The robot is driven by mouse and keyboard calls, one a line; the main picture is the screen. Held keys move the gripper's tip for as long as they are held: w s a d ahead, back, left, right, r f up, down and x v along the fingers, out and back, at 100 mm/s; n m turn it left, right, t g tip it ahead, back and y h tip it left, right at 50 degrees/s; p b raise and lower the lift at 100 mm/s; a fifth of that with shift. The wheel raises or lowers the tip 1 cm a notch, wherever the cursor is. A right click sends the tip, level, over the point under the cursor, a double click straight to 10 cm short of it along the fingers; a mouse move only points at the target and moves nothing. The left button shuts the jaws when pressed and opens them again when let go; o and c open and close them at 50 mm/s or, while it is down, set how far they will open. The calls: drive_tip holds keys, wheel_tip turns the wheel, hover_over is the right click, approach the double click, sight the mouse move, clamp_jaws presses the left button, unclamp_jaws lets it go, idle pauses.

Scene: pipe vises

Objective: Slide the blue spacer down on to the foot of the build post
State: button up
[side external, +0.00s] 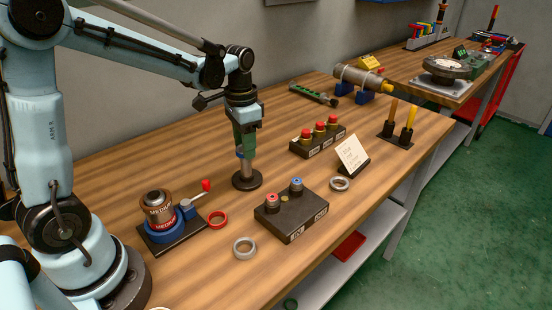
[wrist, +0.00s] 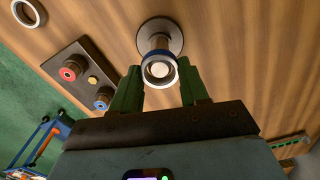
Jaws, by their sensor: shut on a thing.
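The build post (side external: 248,170) stands upright on a round dark foot (side external: 247,181) on the bench. My gripper (side external: 242,150) points down over the post's upper part. In the wrist view my gripper (wrist: 160,80) has its two green fingers on either side of the blue spacer (wrist: 158,55). It is shut on the spacer, which appears to be around the post near its top, well above the foot. The post's pale round top shows inside the ring. In the side view the spacer is mostly hidden by the fingers, with only a little blue showing.
A dark block (side external: 292,217) with red and blue capped pegs stands front right of the post. Loose rings (side external: 244,247) lie nearby. A vise-like stand with a labelled can (side external: 157,207) is at left. A red-knobbed rack (side external: 318,140) and a card (side external: 352,153) stand to the right.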

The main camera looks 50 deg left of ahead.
sight(246, 163)
drive_tip(key=shift+f, duration=3)
drive_tip(key=o, duration=1.1)
wheel_tip(246, 163, up, 12)
drive_tip(key=shift+s+d+r, duration=0.15)
drive_tip(key=shift+s+d, duration=0.1)
drive_tip(key=shift+s, duration=0.05)
drive_tip(key=shift+s+d+f+n+t, duration=0.2)
drive_tip(key=shift+s+d+n+t, duration=0.3)
drive_tip(key=shift+s+d+t, duration=0.8)
drive_tip(key=shift+s+d+f+n+t, duration=0.2)
drive_tip(key=shift+s+d+n+t, duration=0.3)
drive_tip(key=shift+s+d+t, duration=0.8)
drive_tip(key=shift+s+d+f+n+t, duration=0.2)
drive_tip(key=shift+s+d+n+t, duration=0.6)
drive_tip(key=shift+s, duration=0.9)
